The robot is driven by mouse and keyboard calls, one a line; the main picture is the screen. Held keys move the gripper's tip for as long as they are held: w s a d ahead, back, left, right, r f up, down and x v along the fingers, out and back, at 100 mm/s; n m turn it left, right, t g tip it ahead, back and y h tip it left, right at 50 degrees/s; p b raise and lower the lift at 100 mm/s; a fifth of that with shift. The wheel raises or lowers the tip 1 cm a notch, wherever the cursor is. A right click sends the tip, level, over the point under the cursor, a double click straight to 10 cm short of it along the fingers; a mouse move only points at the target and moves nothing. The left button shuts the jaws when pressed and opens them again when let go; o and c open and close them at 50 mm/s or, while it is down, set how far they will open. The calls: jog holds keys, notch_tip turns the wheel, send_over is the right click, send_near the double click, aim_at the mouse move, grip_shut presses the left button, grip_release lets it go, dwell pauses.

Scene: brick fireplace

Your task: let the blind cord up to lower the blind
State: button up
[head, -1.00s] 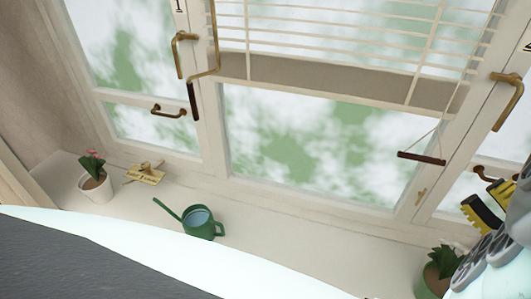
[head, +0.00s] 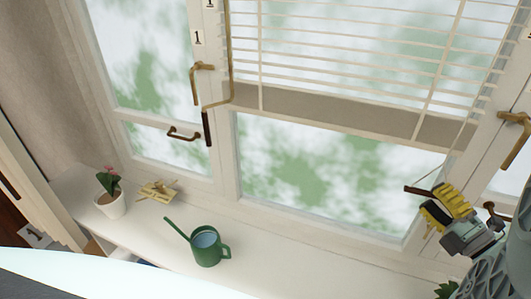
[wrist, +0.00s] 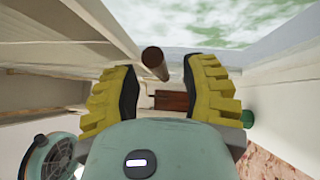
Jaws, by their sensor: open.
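The slatted blind (head: 350,45) hangs over the middle window, its beige bottom rail (head: 330,118) partway down the pane. A thin light cord (head: 448,157) runs down at the right to a dark brown bar-shaped handle (head: 417,190). My gripper (head: 432,203) is open at this handle, with its yellow fingers by the handle's right part, which they partly hide. In the wrist view the brown handle (wrist: 155,62) shows end-on between the spread fingertips (wrist: 160,85). A gap shows on each side of it. I cannot tell whether it touches a finger.
A green watering can (head: 207,247), a potted flower (head: 110,197) and a small yellowish object (head: 158,190) stand on the white sill (head: 275,260). A green plant (head: 446,290) is below my gripper. Brass window handles (head: 200,80) (head: 515,125) stick out on both sides.

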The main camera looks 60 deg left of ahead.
aim_at(432, 197)
jog(key=shift+p+x, duration=0.55)
jog(key=shift+x, duration=1.4)
jog(key=shift+o, duration=0.3)
grip_shut()
